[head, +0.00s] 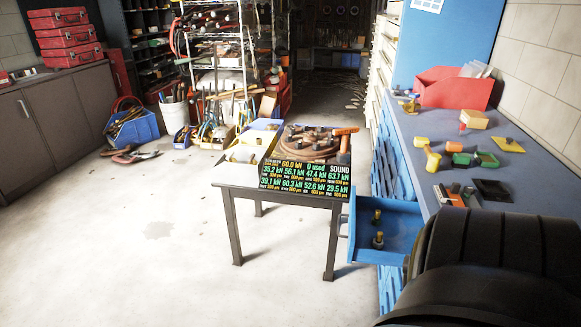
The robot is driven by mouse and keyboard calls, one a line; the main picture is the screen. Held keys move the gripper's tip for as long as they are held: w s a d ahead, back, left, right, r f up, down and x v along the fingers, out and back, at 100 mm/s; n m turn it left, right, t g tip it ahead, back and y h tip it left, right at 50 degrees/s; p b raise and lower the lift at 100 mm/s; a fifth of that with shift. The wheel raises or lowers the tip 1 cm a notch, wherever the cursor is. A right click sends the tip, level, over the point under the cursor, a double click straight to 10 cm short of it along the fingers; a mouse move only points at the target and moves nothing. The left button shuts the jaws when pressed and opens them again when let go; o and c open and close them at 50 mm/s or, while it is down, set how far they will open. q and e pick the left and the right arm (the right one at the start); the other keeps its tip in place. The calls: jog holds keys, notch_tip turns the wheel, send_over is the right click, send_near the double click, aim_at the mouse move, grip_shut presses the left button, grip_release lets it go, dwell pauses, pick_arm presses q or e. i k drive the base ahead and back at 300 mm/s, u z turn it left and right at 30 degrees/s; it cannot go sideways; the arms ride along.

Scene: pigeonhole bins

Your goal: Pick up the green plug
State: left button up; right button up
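Two small green things lie on the blue-grey worktop (424,126) at the right: a dark green block (463,160) and a flatter green piece (487,159) just right of it. I cannot tell which of them, if either, is the green plug. A large black rounded part at the bottom right, apparently my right arm, covers the near end of the worktop. No fingertips of either gripper show.
Yellow pieces (432,160), a black square (492,190) and a red bin (452,88) share the worktop. An open blue drawer (400,232) juts out below it. A small table (240,178) with a lettered display stands left of the drawer. Open floor lies at left.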

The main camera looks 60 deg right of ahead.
aim_at(376, 220)
jog(key=u, duration=0.15)
jog(key=i, duration=0.65)
jog(key=z, duration=2.85)
